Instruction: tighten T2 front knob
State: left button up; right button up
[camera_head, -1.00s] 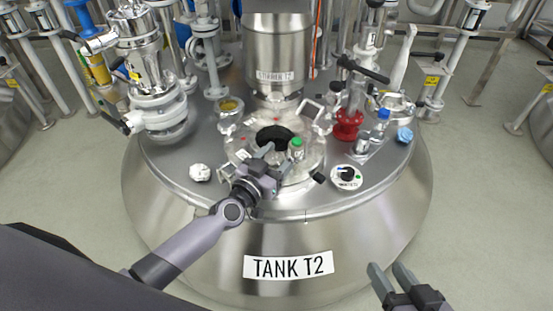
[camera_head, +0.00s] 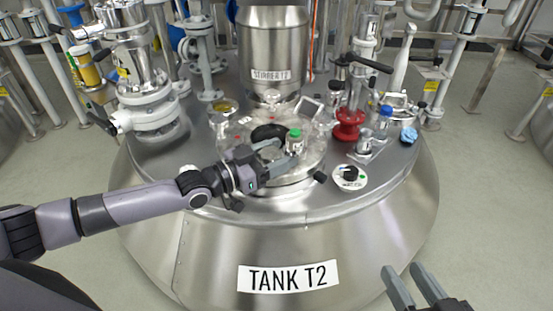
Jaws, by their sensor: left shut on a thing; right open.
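The round metal hatch (camera_head: 312,163) sits on top of tank T2 (camera_head: 215,262). A small black knob (camera_head: 320,177) shows at its right front edge. Another dark knob-like part (camera_head: 234,204) shows at the front, partly covered by my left arm; I cannot tell which is the front knob. My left gripper (camera_head: 279,151) is over the hatch, its fingers at a small clear bottle with a green cap (camera_head: 294,135), and it is shut on this bottle. My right gripper (camera_head: 408,283) is open and empty, low at the right, in front of the tank.
A red valve fitting (camera_head: 349,130), a blue-capped bottle (camera_head: 384,118) and a crumpled blue thing (camera_head: 408,135) stand on the right of the tank top. A stirrer housing (camera_head: 272,55) rises behind the hatch. A round white dial (camera_head: 350,177) lies right of it.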

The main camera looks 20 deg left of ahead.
pick_arm(q)
jog(key=shift+r+m+g+h, duration=0.15)
jog(key=shift+m+g+h, duration=0.45)
jog(key=shift+g+h, duration=0.1)
jog(key=shift+m+g+h, duration=0.3)
pick_arm(e)
jog(key=shift+s+d, duration=0.1)
jog(key=shift+d, duration=0.1)
pick_arm(q)
jog(key=shift+s+d+r+m+g+h, duration=0.1)
jog(key=shift+d+m+g+h, duration=0.05)
jog(key=shift+m+g+h, duration=0.45)
jog(key=o, duration=1)
jog(key=shift+s+a, duration=0.15)
jog(key=shift+a, duration=0.05)
jog(key=p+v, duration=0.2)
jog(key=v, duration=0.4)
jog(key=shift+s+a, duration=0.25)
pick_arm(e)
jog(key=shift+w+a+m+g, duration=0.25)
jog(key=shift+a+m+g, duration=0.2)
jog(key=shift+a, duration=0.35)
